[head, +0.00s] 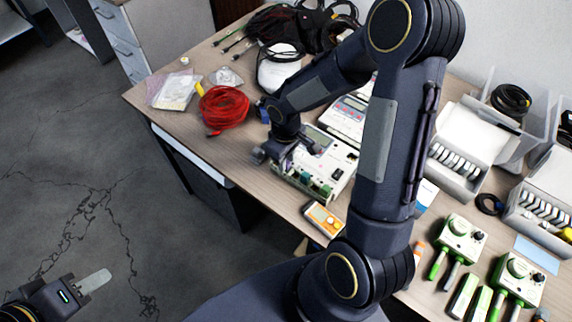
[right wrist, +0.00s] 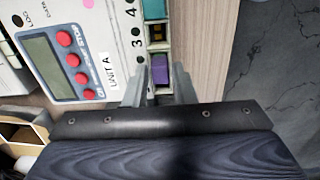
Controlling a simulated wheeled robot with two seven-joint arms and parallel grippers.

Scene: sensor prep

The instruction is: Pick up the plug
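The white instrument labelled UNIT A (head: 330,160) sits on the table in the head view. It also shows in the right wrist view (right wrist: 105,35), with a screen, red buttons and a row of sockets along its edge. A teal one (right wrist: 154,10) is further along. My right gripper (right wrist: 160,88) has its fingers on either side of the purple block, apart, with small gaps visible. In the head view my right gripper (head: 272,152) is at the instrument's left end. My left gripper (head: 95,282) is over the floor, empty.
A red cable coil (head: 223,107) lies left of the instrument. An orange-and-white meter (head: 324,220) lies near the front edge. Green-and-white testers (head: 458,240) and open cases (head: 465,135) stand at the right.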

